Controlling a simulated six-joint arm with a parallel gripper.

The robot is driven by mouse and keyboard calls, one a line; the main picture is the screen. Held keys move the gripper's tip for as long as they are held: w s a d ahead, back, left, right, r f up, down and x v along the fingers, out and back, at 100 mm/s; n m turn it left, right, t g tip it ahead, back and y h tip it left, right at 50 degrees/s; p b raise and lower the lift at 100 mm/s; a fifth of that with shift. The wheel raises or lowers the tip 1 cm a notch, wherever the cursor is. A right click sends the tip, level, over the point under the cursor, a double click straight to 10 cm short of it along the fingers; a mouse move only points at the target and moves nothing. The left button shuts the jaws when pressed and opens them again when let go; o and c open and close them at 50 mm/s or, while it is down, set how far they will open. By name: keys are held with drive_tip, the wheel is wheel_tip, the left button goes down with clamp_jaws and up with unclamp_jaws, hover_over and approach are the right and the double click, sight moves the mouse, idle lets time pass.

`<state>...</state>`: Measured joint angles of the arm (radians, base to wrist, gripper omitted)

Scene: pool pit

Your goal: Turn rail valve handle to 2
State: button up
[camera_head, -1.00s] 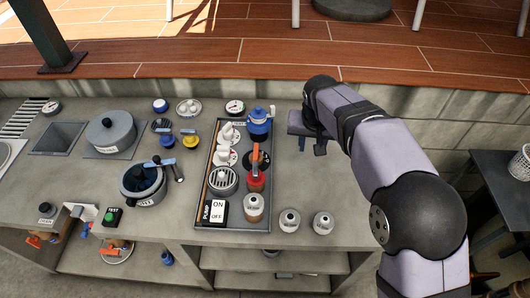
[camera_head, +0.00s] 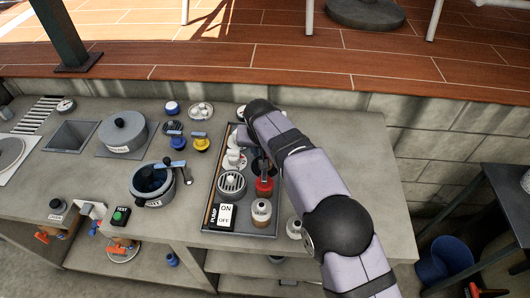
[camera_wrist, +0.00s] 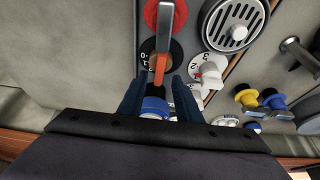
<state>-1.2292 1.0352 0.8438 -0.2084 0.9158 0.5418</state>
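An orange lever handle (camera_wrist: 163,42) lies over a black numbered dial (camera_wrist: 147,60) in the wrist view; a 0 and a 1 show at the dial's left. Part of the dial is hidden by the lever. I cannot read a label naming it as the rail valve. A blue-topped fitting (camera_wrist: 155,107) shows between the fingers, lower down. In the head view my wrist covers the back of the panel, and the dial is mostly hidden.
A red knob (camera_head: 264,187) is beside the lever. White knobs with a numbered dial (camera_wrist: 208,67) and a round grille (camera_wrist: 233,25) stand close on the right in the wrist view. The panel tray (camera_head: 211,190) has a raised rim. The counter right of my arm is clear.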

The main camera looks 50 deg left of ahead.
drive_tip(key=shift+p+x, duration=0.65)
drive_tip(key=shift+x, duration=1.25)
clamp_jaws()
